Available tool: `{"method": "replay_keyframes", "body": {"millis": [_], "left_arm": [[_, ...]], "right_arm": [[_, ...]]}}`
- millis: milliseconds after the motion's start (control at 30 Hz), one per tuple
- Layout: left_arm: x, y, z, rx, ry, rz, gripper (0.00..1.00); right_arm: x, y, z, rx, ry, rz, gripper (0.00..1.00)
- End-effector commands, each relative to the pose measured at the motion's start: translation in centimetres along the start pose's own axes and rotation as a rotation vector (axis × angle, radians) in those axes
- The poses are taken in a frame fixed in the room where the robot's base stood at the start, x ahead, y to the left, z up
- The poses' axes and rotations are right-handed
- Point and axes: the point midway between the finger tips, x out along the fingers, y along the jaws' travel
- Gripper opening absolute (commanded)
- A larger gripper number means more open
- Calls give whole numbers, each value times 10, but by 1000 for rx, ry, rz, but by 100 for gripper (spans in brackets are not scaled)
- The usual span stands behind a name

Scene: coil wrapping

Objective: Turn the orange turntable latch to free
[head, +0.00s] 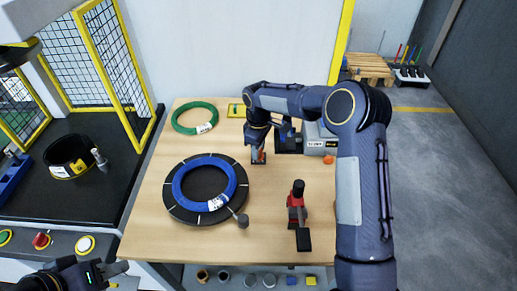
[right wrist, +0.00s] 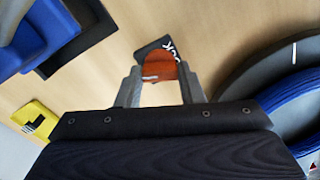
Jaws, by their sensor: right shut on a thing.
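The orange latch (head: 258,157) sits on the table to the upper right of the black turntable (head: 178,212). My right gripper (head: 257,150) is over it, pointing down. In the right wrist view the rounded orange latch (right wrist: 158,65) is between the fingertips of my right gripper (right wrist: 160,74), shut on it. A small black plate with white lettering, partly hidden, lies beside the latch; I cannot read the whole word. My left gripper (head: 110,270) is at the lower left corner, away from the latch, and its finger opening is unclear.
A blue coil (head: 181,186) lies on the turntable, with a grey-knobbed handle (head: 243,221) at its edge. A red and black tool (head: 297,215) stands to the right. A green coil (head: 194,118) lies at the back left.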

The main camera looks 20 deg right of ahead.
Motion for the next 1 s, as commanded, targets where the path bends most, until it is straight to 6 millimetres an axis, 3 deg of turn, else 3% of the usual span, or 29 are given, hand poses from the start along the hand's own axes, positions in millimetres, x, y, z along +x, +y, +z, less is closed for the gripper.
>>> {"method": "replay_keyframes", "body": {"millis": [500, 1000], "left_arm": [[1, 0, 0, 0, 0, 0, 36], [1, 0, 0, 0, 0, 0, 36]], "right_arm": [[-1, 1, 0, -346, 2, 2, 12], [-1, 0, 0, -415, 2, 2, 12]]}}
